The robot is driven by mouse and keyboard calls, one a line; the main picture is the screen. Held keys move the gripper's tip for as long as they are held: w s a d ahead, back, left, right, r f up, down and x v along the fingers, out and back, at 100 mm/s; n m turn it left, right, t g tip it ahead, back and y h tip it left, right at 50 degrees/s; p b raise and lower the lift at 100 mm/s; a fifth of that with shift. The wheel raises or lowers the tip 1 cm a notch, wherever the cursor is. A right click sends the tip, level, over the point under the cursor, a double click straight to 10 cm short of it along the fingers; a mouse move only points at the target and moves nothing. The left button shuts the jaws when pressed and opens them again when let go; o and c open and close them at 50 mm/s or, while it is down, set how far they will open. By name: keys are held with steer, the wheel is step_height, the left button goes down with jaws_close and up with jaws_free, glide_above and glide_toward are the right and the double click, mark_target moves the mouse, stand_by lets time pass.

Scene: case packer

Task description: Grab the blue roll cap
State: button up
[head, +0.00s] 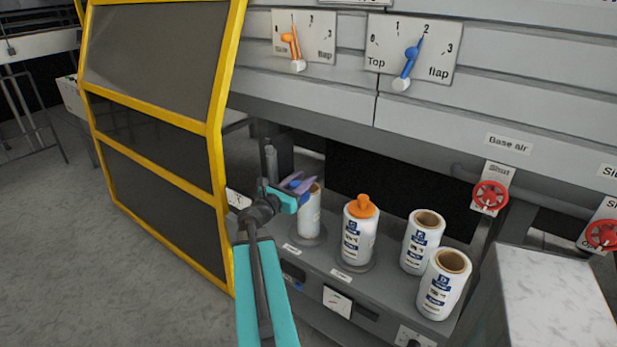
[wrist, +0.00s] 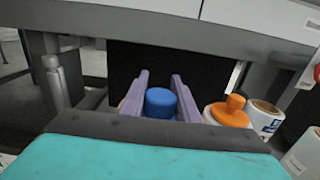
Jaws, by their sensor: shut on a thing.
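The blue roll cap (wrist: 161,103) sits between the two purple fingers of my gripper (wrist: 160,92) in the wrist view. The fingers are shut on it, one on each side. In the head view my gripper (head: 298,184) is at the top of the leftmost white roll (head: 309,213), and the blue cap shows only as a small patch between the fingers. Whether the cap still touches the roll cannot be told.
A white roll with an orange cap (head: 361,206) stands just right of my gripper. Two open white rolls (head: 423,240) (head: 444,283) stand further right on the grey shelf (head: 388,295). A yellow-framed guard door (head: 217,175) is on the left. Red valve wheels (head: 490,196) are on the right.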

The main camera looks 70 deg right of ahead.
mark_target(299, 184)
steer(key=shift+a+r, duration=0.2)
steer(key=shift+a, duration=1.65)
